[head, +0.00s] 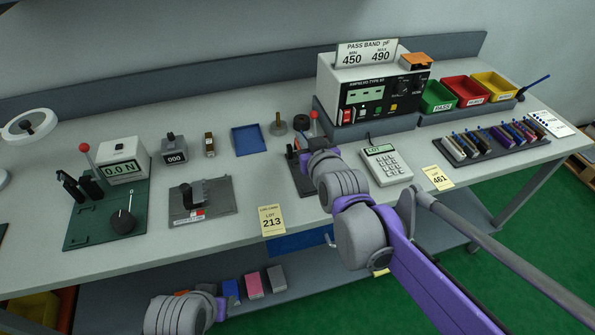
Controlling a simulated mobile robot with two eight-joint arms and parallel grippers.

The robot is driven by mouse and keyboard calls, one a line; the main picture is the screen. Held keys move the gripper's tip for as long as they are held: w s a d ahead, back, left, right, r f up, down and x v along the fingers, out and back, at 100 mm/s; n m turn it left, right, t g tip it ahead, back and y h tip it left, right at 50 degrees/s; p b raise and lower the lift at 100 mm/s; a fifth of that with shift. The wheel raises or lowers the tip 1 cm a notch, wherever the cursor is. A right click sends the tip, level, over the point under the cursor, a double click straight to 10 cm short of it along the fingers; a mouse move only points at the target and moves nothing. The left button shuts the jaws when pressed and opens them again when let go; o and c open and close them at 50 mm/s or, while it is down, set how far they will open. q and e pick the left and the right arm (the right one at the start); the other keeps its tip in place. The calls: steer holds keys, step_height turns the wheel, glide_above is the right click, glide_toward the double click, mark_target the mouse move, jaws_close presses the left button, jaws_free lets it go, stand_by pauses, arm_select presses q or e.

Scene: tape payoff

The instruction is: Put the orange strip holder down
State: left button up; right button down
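No orange strip holder can be made out for certain. A small orange-topped block (416,61) sits on top of the white tester at the back right. A rack (470,157) at the right holds several narrow coloured strips, one of them brownish orange. My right gripper (303,150) reaches in from the right, over a dark lever fixture with a red knob (313,115). Its fingers are small and dark against the fixture, so their opening and anything between them cannot be told. My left arm shows only as a grey wrist at the bottom edge; its gripper is out of view.
The white tester (341,75) stands behind my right arm, with a keypad device (388,165) to the arm's right. Green, red and yellow bins (438,96) stand at the back right. A force gauge (122,170) and a blue tray (247,140) are on the left.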

steer(key=f, duration=0.3)
steer(key=shift+d+f, duration=0.2)
steer(key=shift+f+b, duration=0.75)
steer(key=shift+f, duration=1.5)
steer(key=shift+f, duration=0.1)
steer(key=c, duration=1.1)
jaws_free()
steer(key=shift+o, duration=0.2)
